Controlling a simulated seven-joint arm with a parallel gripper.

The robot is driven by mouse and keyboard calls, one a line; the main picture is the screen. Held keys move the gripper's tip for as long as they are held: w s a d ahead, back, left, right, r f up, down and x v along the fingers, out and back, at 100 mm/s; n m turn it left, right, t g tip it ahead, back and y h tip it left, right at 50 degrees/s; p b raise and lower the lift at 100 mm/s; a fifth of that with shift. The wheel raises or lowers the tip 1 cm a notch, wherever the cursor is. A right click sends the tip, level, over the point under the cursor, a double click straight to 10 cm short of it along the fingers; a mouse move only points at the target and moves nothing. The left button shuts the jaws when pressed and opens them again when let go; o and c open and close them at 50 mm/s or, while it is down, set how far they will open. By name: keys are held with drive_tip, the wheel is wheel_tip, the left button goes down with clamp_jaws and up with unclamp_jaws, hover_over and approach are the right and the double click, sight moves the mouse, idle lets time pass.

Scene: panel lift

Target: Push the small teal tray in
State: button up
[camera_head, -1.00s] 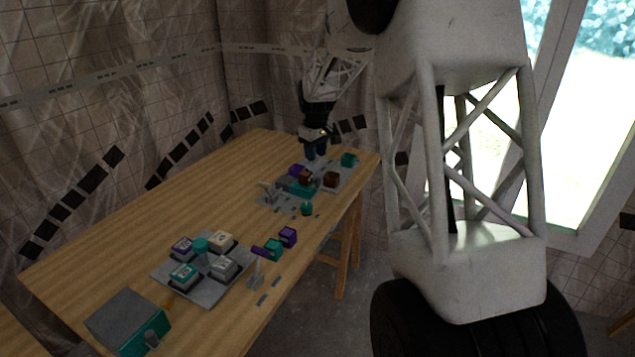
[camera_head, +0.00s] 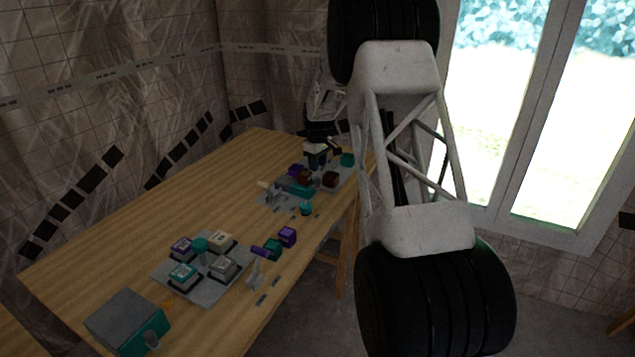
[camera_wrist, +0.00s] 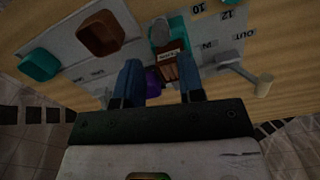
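My gripper (camera_wrist: 160,85) has two blue fingers standing apart with a gap between them. In the head view the gripper (camera_head: 316,160) is over the far panel (camera_head: 335,188). A purple piece (camera_wrist: 153,80) and a brown labelled block (camera_wrist: 165,68) show beyond the gap; I cannot tell whether the fingers touch them. A teal tray-like piece (camera_wrist: 40,64) is at the left in the wrist view, apart from the fingers. A teal block (camera_wrist: 178,36) lies past the brown one. A grey box with a teal front (camera_head: 150,330) stands at the near table end. Which is the small teal tray is unclear.
A brown hollow piece (camera_wrist: 107,33) and a lever with a cream knob (camera_wrist: 264,85), near IN and OUT labels, flank the fingers. A nearer panel (camera_head: 205,287) carries several blocks. The table's left side (camera_head: 150,225) is clear.

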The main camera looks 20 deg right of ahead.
sight(317, 178)
drive_tip(key=shift+f, duration=0.15)
drive_tip(key=shift+f, duration=3.8)
clamp_jaws()
